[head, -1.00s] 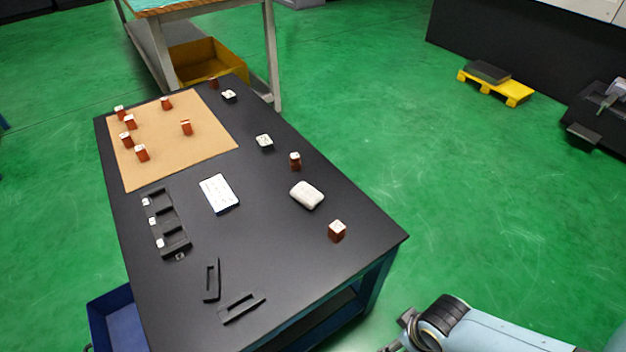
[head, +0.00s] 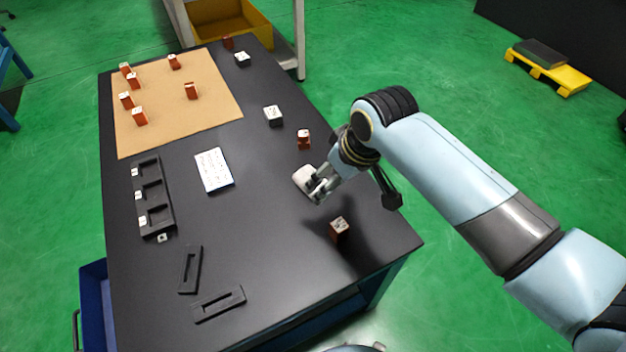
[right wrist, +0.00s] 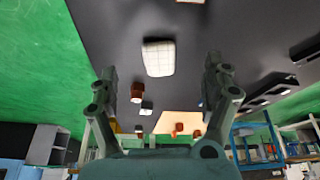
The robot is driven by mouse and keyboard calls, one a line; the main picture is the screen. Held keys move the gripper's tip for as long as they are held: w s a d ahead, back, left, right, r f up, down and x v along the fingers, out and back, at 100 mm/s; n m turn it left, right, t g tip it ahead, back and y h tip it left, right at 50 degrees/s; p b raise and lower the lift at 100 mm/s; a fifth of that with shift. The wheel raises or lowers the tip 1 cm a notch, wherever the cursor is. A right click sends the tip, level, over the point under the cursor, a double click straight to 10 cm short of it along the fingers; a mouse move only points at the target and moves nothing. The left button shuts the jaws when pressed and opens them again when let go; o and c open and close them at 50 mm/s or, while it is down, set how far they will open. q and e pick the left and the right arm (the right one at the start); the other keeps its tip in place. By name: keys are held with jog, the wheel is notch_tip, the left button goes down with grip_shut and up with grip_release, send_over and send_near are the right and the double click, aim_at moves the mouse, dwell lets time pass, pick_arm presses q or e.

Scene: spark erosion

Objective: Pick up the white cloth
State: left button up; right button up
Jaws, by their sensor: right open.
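The white cloth (head: 306,178) is a small folded pad lying on the right part of the black table. In the head view my right gripper (head: 319,189) is over it and hides part of it. In the right wrist view the cloth (right wrist: 159,58) shows whole, beyond and between the open fingers of my right gripper (right wrist: 163,85). The fingers are apart and nothing is held between them. Whether they touch the cloth cannot be told. My left gripper is not in view.
A copper-coloured block (head: 339,228) stands right of the cloth near the table edge, another (head: 304,139) just behind it. A white card (head: 214,171), a black slotted holder (head: 153,199) and a tan mat (head: 170,125) with several blocks lie left. The table between card and cloth is clear.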

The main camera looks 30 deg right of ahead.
jog(key=w+r, duration=0.1)
jog(key=w, duration=0.2)
jog(key=b, duration=0.3)
send_over(318, 188)
notch_tip(318, 188, down, 4)
jog(key=shift+f, duration=0.1)
jog(key=shift+w+f, duration=0.2)
jog(key=shift+f, duration=0.05)
jog(key=b+x, duration=0.2)
jog(key=x, duration=0.2)
jog(key=shift+w+d+r, duration=0.1)
jog(key=shift+w+d, duration=0.05)
jog(key=shift+w+f, duration=0.3)
jog(key=shift+f, duration=0.15)
jog(key=shift+r, duration=0.1)
jog(key=c, duration=1.2)
jog(key=shift+o, duration=0.2)
jog(key=shift+r, duration=0.1)
